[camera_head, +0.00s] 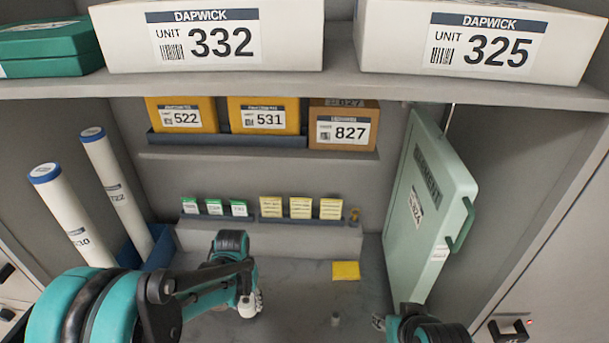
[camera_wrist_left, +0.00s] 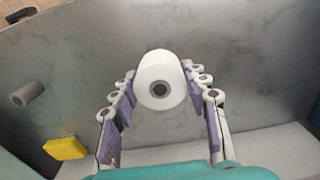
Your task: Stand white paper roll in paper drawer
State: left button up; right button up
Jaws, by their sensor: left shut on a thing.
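My left gripper (camera_head: 250,302) reaches down over the grey counter in the head view. In the left wrist view the white paper roll (camera_wrist_left: 158,92) sits between its purple-padded fingers, which are shut on it. The roll shows end-on with a dark core hole. In the head view the gripper and arm mostly hide the roll. My right gripper (camera_head: 400,322) is at the bottom edge, partly cut off, and its opening is unclear. I cannot make out a paper drawer for certain.
Tall white tubes (camera_head: 72,215) stand at left near a blue bin (camera_head: 161,247). A green panel (camera_head: 425,205) stands at right. A yellow pad (camera_head: 345,271) and small grey cylinder (camera_head: 336,319) are on the counter. Shelves with boxes (camera_head: 268,115) lie behind.

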pick_arm(q)
jog(key=shift+a+f+n, duration=0.1)
jog(key=shift+a+n, duration=0.2)
jog(key=shift+a, duration=0.05)
jog(key=w+d+r+n+p, duration=0.1)
jog(key=d+r+n, duration=0.45)
jog(key=d, duration=0.25)
jog(key=shift+m, duration=0.25)
jog(key=a+f+b, duration=0.1)
jog(key=a+f, duration=0.1)
jog(key=a, duration=0.1)
jog(key=w+a+f+b, duration=0.1)
jog(key=a+f, duration=0.1)
jog(key=a, duration=0.2)
jog(key=w+a+f+b, duration=0.1)
jog(key=a+f, duration=0.1)
jog(key=a, duration=0.2)
jog(key=shift+a, duration=0.2)
jog(key=shift+f+b, duration=1)
jog(key=shift+f, duration=1)
jog(key=shift+f, duration=0.15)
jog(key=o, duration=1.2)
jog(key=shift+c, duration=0.2)
